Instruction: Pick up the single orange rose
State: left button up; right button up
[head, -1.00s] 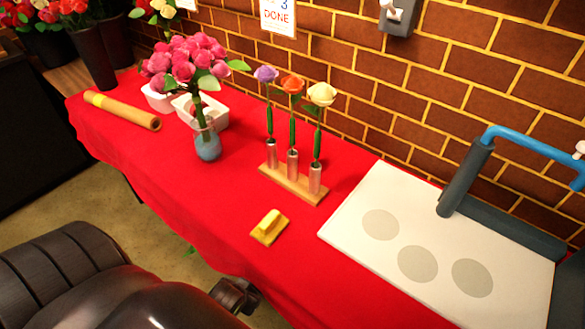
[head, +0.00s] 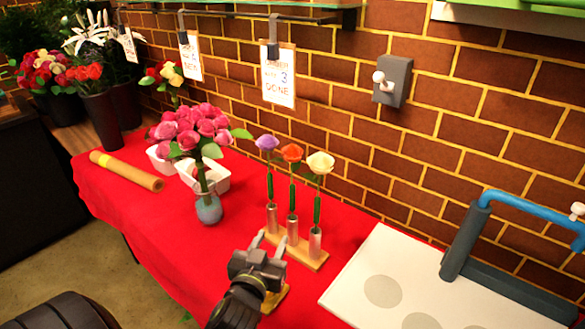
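A single orange rose (head: 291,153) stands upright in the middle metal tube of a wooden stand (head: 306,257), between a purple rose (head: 267,143) on its left and a cream rose (head: 320,163) on its right. My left gripper (head: 264,243) is in front of the stand, low over the red cloth, with its two fingers apart and nothing seen between them. The rose head is well above and beyond the fingers. My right gripper is not in the head view.
A blue vase (head: 208,210) with pink roses and a white tray (head: 214,181) stand left of the stand. A yellow block (head: 275,298) is partly hidden by my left gripper. A white board (head: 395,270) with a blue-handled frame (head: 530,217) lies right. The brick wall is behind.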

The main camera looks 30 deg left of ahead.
aim_at(291, 191)
pick_arm(q)
jog(key=shift+t, duration=0.5)
jog(key=x, duration=0.4)
jog(key=r+p+x, duration=0.1)
jog(key=x, duration=0.3)
jog(key=p+x, duration=0.1)
jog(key=x, duration=0.3)
jog(key=shift+w+d+r, duration=0.2)
jog(key=shift+w+d, duration=0.05)
jog(key=shift+w+a+r+p, duration=0.1)
jog(key=shift+w+a+p, duration=0.3)
jog(key=shift+w, duration=0.25)
jog(key=p+x, duration=0.1)
jog(key=x, duration=0.2)
jog(key=shift+a, duration=0.2)
jog(key=shift+w+a, duration=0.1)
jog(key=shift+w, duration=0.35)
jog(key=shift+c, duration=0.3)
grip_shut()
